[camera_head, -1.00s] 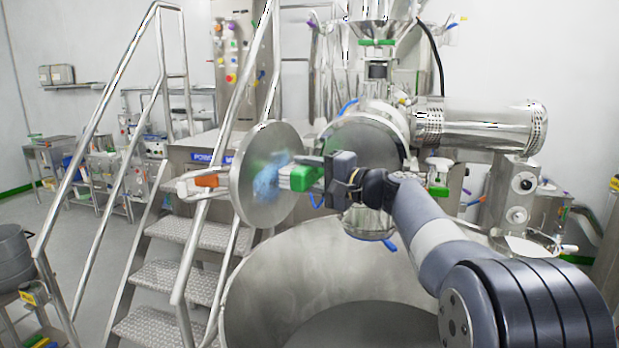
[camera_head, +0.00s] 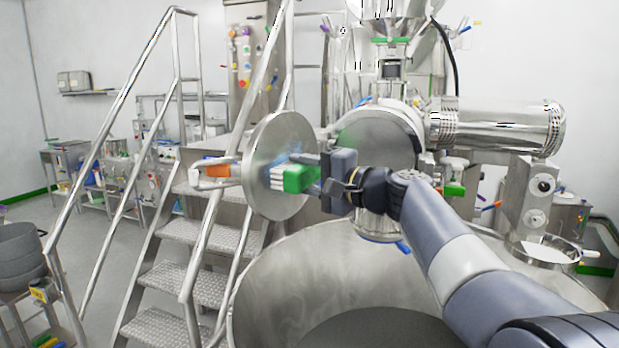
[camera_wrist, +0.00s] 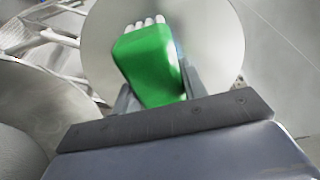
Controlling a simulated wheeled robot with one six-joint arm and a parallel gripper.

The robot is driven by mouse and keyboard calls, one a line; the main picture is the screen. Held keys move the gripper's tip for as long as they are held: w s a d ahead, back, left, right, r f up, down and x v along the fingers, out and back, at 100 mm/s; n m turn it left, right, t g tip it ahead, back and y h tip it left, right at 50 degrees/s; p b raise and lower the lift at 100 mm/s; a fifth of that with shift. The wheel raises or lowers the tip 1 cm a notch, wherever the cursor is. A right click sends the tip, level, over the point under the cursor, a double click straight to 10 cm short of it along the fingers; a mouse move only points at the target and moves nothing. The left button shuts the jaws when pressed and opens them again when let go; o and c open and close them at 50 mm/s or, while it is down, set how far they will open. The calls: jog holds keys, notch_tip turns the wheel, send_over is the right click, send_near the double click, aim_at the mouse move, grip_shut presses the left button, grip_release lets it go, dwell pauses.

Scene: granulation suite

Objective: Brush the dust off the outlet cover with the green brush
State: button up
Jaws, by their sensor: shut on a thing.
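The outlet cover (camera_head: 263,205) is a round, upright steel disc left of centre in the head view. It fills the upper middle of the wrist view (camera_wrist: 215,40). My gripper (camera_head: 316,178) is shut on the green brush (camera_head: 295,179), which also shows in the wrist view (camera_wrist: 150,65). The brush's pale bristles (camera_head: 276,179) point at the disc's face, near its middle. I cannot tell whether they touch it. The brush hides part of the disc.
A large open steel bowl (camera_head: 262,290) lies below my arm. Steel steps with handrails (camera_head: 205,240) stand left of the disc. An orange-marked latch (camera_head: 216,169) sits at the disc's left. A horizontal steel cylinder (camera_head: 495,126) is at the right.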

aim_at(301, 175)
jog(key=shift+s+a+b, duration=0.5)
jog(key=shift+s+a, duration=0.1)
jog(key=shift+s, duration=0.3)
jog(key=shift+s+a+b, duration=0.45)
jog(key=shift+s+a, duration=0.1)
jog(key=shift+s, duration=0.35)
jog(key=shift+w+a+r+p, duration=0.1)
jog(key=shift+w+r+p, duration=0.05)
jog(key=shift+r+p, duration=0.4)
jog(key=shift+w+d+r+p, duration=0.1)
jog(key=shift+w+d, duration=0.3)
jog(key=shift+w, duration=0.35)
jog(key=shift+w+d+f+p, duration=0.15)
jog(key=shift+w+d, duration=0.3)
jog(key=shift+w, duration=0.35)
jog(key=shift+w+d+r+p, duration=0.15)
jog(key=shift+w+d, duration=0.25)
jog(key=shift+w, duration=0.35)
jog(key=shift+w+d+p, duration=0.35)
jog(key=shift+w+d, duration=0.25)
jog(key=shift+w, duration=0.35)
jog(key=shift+w+d+p, duration=0.35)
jog(key=shift+w+d, duration=0.2)
jog(key=shift+w, duration=0.4)
jog(key=shift+w+d+p, duration=0.35)
jog(key=shift+w+d, duration=0.25)
jog(key=shift+w, duration=0.35)
jog(key=shift+c, duration=0.6)
